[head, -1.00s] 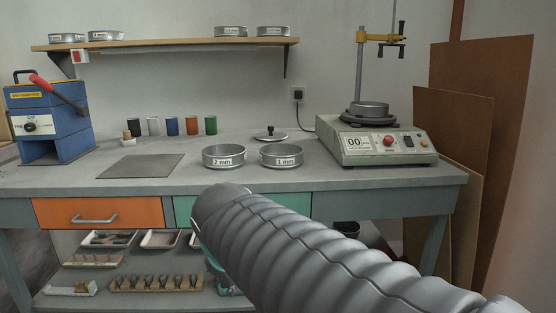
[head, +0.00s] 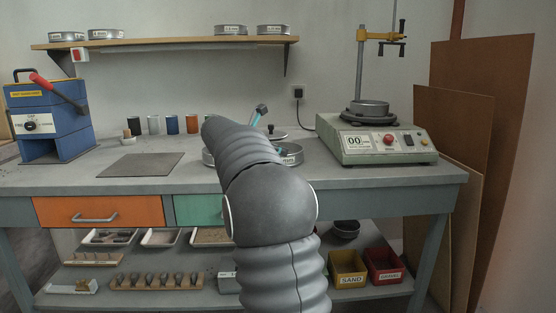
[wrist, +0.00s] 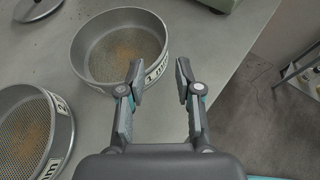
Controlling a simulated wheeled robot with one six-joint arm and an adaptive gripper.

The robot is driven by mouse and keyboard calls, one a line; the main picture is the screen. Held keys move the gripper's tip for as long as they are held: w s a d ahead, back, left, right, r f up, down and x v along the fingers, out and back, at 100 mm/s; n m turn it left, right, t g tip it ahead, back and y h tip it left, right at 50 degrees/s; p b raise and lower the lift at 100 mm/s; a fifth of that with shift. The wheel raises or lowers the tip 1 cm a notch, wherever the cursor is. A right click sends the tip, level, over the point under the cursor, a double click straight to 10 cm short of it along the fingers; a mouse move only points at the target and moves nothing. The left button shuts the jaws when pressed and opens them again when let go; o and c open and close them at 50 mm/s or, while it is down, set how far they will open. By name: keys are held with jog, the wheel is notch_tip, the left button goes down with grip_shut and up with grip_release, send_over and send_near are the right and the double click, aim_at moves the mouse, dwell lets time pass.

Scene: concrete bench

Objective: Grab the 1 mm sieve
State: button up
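The 1 mm sieve (wrist: 112,52), a round metal sieve with brown grains on its mesh, stands on the bench in the wrist view. Its label is partly covered by a gripper finger. My gripper (wrist: 160,68) is open and empty at the sieve's right side. The left finger overlaps the sieve's wall in the picture; whether it touches is unclear. The right finger is over bare bench. In the head view my arm hides most of the 1 mm sieve (head: 294,158), and only teal bits of the gripper show. The 2 mm sieve (wrist: 35,125) stands to the lower left.
A lid (head: 277,135) lies behind the sieves. The shaker (head: 375,145) with a sieve on it stands to the right, a blue machine (head: 50,125) at the left. A grey mat (head: 140,165) lies left of the sieves. Other sieves stand on the shelf (head: 160,44).

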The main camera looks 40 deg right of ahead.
jog(key=shift+w+d+f, duration=0.15)
jog(key=shift+w+d, duration=0.1)
jog(key=shift+d, duration=0.5)
jog(key=shift+s+x, duration=0.2)
jog(key=shift+x, duration=1.45)
jog(key=shift+s+x, duration=0.25)
jog(key=shift+x, duration=1.4)
jog(key=shift+d, duration=0.1)
grip_shut()
